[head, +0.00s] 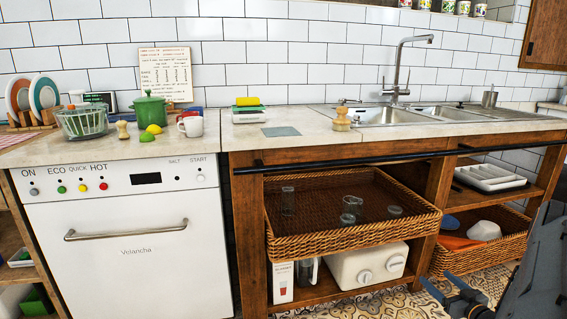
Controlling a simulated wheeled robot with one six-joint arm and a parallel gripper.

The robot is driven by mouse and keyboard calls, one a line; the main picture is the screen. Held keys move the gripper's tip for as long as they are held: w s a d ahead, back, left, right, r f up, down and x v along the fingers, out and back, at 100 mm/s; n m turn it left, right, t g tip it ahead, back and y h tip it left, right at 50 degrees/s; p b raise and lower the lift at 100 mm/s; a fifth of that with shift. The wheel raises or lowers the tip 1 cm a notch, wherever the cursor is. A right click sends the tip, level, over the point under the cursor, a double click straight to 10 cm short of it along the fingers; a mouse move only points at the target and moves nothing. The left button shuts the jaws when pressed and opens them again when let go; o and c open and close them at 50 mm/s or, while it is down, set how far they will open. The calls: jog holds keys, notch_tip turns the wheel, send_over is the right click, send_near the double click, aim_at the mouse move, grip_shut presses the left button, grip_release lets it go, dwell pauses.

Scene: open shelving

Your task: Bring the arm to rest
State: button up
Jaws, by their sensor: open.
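My gripper (437,281) shows at the lower right, low in front of the shelving and over the patterned floor. Its two fingers are apart and point up and to the left, with nothing seen between them. My dark arm (540,268) runs along the right edge of the view and is partly cut off. The gripper appears apart from the wicker baskets and the shelf.
A wicker tray (355,244) with several glasses juts from the wooden shelving. A lower basket (488,257) is near my arm. A white toaster (366,265) stands below the tray. The white dishwasher (130,250) is at left; the counter above holds a sink.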

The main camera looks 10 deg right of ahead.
jog(key=w+a+r+g+h, duration=0.2)
jog(key=w+a+r+g, duration=0.3)
jog(key=w+a+r, duration=0.7)
jog(key=s+a+r+g, duration=0.3)
jog(key=s+a+r, duration=0.2)
jog(key=a+r, duration=0.45)
jog(key=s+a+r+g+y, duration=0.1)
jog(key=s+a+r+g, duration=0.2)
jog(key=s+a, duration=0.95)
jog(key=s+a+r+g, duration=0.2)
jog(key=s+a+g, duration=0.1)
jog(key=s+a, duration=0.95)
jog(key=s+a+f+n+g+y+b, duration=0.1)
jog(key=s+a+n+b, duration=0.2)
jog(key=s+a+b, duration=0.5)
jog(key=s+a+f+n+g+y+b, duration=0.15)
jog(key=s+a, duration=0.35)
jog(key=a, duration=0.7)
jog(key=d+r+m+h+p, duration=0.1)
jog(key=d+r+m+p, duration=0.1)
jog(key=d+r+p, duration=0.8)
jog(key=d+r+m+h+p, duration=0.1)
jog(key=d+r+m+p, duration=0.2)
jog(key=d+r+p, duration=0.7)
notch_tip(320, 180, up, 7)
jog(key=p, duration=1.4)
jog(key=shift+d+f, duration=0.2)
jog(key=shift+d, duration=0.1)
